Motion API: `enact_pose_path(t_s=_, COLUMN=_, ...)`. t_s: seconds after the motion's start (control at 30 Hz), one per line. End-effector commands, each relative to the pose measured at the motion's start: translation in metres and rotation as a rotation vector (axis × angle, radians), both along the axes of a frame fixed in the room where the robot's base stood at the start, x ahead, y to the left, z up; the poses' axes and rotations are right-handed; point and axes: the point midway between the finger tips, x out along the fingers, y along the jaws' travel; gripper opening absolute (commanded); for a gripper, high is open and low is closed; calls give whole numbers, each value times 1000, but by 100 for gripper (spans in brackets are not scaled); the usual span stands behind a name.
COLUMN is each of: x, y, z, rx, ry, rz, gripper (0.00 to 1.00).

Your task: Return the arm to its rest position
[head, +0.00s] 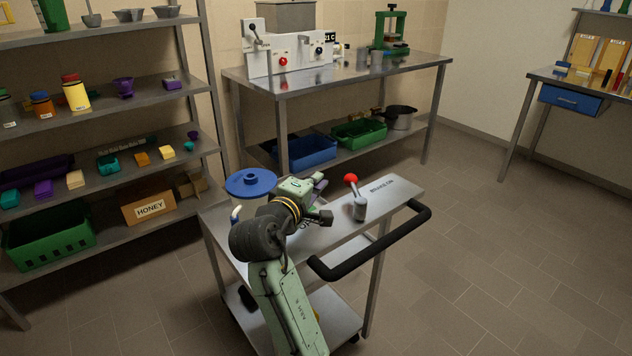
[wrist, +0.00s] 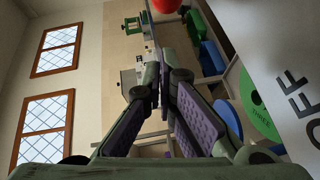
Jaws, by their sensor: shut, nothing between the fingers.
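My arm reaches over the steel cart (head: 400,190) in the head view, bent at the elbow. My gripper (head: 319,200) is above the cart top, left of the red-knobbed lever (head: 352,182) and apart from it. In the wrist view the two purple-padded fingers of my gripper (wrist: 164,78) come together at their tips, with nothing between them. The red knob (wrist: 165,5) shows beyond them at the top edge. My arm hides part of the cart top and its lettering.
A blue round-topped piece (head: 251,182) stands on the cart, left of my gripper. The black cart handle (head: 372,252) is at front right. A shelf rack (head: 125,128) stands left, a steel workbench (head: 340,78) behind. Open floor (head: 500,260) lies right.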

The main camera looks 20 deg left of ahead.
Motion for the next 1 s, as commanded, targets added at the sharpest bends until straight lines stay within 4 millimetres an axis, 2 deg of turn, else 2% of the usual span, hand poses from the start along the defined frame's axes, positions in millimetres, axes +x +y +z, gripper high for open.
enact_pose_path(t_s=0.03, x=-18, y=6, z=-1, rx=5, ry=-9, rz=10, gripper=0)
enact_pose_path(t_s=0.1, x=-35, y=7, z=2, rx=5, ry=-8, rz=9, gripper=0)
enact_pose_path(t_s=0.3, x=-73, y=13, z=8, rx=5, ry=-7, rz=9, gripper=0)
enact_pose_path(t_s=0.5, x=-92, y=14, z=12, rx=2, ry=-5, rz=6, gripper=0)
enact_pose_path(t_s=0.7, x=-95, y=16, z=14, rx=7, ry=-10, rz=12, gripper=0)
enact_pose_path(t_s=0.77, x=-97, y=31, z=23, rx=42, ry=-46, rz=63, gripper=0)
enact_pose_path(t_s=0.87, x=-109, y=70, z=50, rx=154, ry=-150, rz=213, gripper=0)
enact_pose_path(t_s=0.97, x=-138, y=121, z=91, rx=339, ry=-276, rz=436, gripper=0)
enact_pose_path(t_s=1.0, x=-155, y=140, z=109, rx=426, ry=-322, rz=534, gripper=0)
